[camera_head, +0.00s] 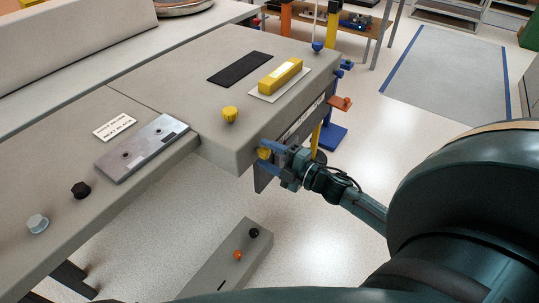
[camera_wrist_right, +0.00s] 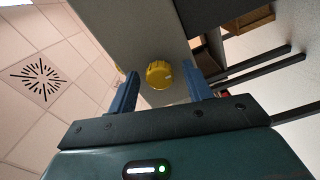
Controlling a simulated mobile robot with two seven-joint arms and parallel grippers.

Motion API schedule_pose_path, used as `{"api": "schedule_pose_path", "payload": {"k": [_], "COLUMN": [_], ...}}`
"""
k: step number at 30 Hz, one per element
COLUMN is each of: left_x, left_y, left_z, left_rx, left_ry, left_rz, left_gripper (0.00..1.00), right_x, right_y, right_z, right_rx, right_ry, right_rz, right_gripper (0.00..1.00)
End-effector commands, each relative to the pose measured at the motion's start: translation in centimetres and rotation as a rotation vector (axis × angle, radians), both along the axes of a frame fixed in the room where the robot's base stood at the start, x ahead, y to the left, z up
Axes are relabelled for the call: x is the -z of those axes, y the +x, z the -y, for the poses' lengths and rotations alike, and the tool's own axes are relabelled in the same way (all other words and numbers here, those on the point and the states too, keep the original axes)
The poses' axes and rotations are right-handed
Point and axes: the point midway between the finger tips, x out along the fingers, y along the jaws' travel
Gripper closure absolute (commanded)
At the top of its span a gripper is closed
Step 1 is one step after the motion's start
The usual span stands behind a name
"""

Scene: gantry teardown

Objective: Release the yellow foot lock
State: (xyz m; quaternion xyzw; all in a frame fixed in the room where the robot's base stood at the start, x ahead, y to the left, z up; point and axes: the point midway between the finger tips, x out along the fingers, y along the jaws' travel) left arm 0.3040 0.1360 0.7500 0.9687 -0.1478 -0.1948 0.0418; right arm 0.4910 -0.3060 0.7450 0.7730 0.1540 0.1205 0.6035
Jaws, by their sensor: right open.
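A round yellow knob (camera_head: 264,153) with a ridged rim sits on the side face of the grey bench, below its top edge. In the right wrist view, this yellow knob (camera_wrist_right: 159,75) lies ahead between the finger tips, with a gap on both sides. My right gripper (camera_head: 275,155) is open, its blue fingers beside the knob; the wrist view shows the same gripper (camera_wrist_right: 160,80). A second yellow knob (camera_head: 230,115) stands on the bench top. Which yellow part is the foot lock is not labelled in view. My left gripper is not in view.
The grey bench top (camera_head: 190,90) carries a yellow block (camera_head: 281,76), a black strip (camera_head: 240,68), a metal plate (camera_head: 142,147) and black and grey knobs. A blue foot (camera_head: 331,136) stands beyond my right gripper. A low grey box (camera_head: 230,262) lies below. Open floor lies right.

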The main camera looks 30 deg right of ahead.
Motion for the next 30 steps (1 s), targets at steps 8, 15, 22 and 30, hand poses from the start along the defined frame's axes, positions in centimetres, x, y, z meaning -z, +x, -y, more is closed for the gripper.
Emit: {"api": "schedule_pose_path", "payload": {"k": [8,15,22,30], "left_x": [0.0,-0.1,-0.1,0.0], "left_y": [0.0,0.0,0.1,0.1], "left_z": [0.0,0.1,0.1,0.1], "left_rx": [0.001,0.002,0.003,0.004], "left_ry": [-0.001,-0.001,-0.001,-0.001], "left_rz": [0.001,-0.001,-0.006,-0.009], "left_gripper": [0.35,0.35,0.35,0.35], "right_x": [0.1,0.2,0.1,0.0], "right_y": [-0.4,-4.0,-8.8,-11.8], "right_z": [0.2,1.6,3.6,4.9], "right_rx": [0.001,0.002,0.002,0.001], "right_ry": [0.001,0.002,0.002,0.0], "right_rz": [-0.003,-0.007,-0.006,-0.002], "right_gripper": [0.5,0.5,0.5,0.5]}}
